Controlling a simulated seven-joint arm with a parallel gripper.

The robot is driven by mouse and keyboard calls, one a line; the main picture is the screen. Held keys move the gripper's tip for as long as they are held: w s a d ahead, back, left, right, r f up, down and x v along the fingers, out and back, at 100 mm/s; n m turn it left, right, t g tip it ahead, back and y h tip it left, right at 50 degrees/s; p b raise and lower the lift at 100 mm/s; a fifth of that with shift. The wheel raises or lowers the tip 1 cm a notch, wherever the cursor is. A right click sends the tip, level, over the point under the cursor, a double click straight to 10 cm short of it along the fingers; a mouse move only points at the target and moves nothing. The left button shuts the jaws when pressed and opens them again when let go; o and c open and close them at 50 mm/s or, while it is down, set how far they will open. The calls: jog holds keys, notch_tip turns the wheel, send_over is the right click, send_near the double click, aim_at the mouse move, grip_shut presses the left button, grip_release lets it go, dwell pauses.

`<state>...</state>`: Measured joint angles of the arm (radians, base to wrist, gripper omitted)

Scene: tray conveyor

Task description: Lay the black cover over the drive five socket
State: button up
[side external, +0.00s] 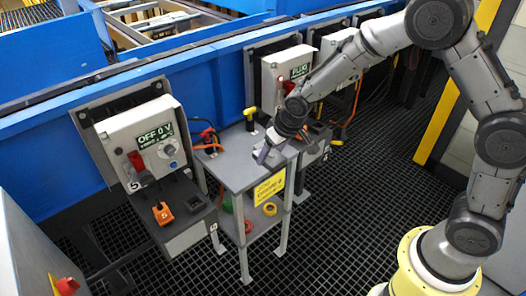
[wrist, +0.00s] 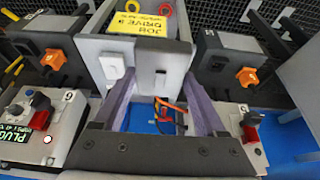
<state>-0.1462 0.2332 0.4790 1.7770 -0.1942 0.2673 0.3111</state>
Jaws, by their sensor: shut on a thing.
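Drive five's white box (side external: 150,135) shows "OFF 0 V" and carries a red handle. Its dark shelf (side external: 190,237) below has an orange plug (side external: 163,212) and a dark socket area (side external: 194,203). In the wrist view the plug (wrist: 246,77) and socket area (wrist: 218,61) are at right. My gripper (wrist: 160,84) is over the grey cart (side external: 236,170), right of that shelf in the side view.
A pale block (wrist: 112,66) sits on the cart beside my fingers. A yellow job label (side external: 269,187) fronts the cart, and tape rolls (side external: 269,209) lie on its lower shelf. A neighbouring box (side external: 288,75) and loose cables (side external: 208,140) are nearby. Open floor grating (side external: 370,215) lies at right.

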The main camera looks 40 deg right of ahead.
jog(key=s+d+f, duration=0.3)
jog(key=s+d, duration=0.2)
jog(key=s, duration=0.2)
jog(key=shift+s+d+f, duration=0.15)
jog(key=shift+d+f, duration=0.2)
jog(key=shift+f, duration=0.05)
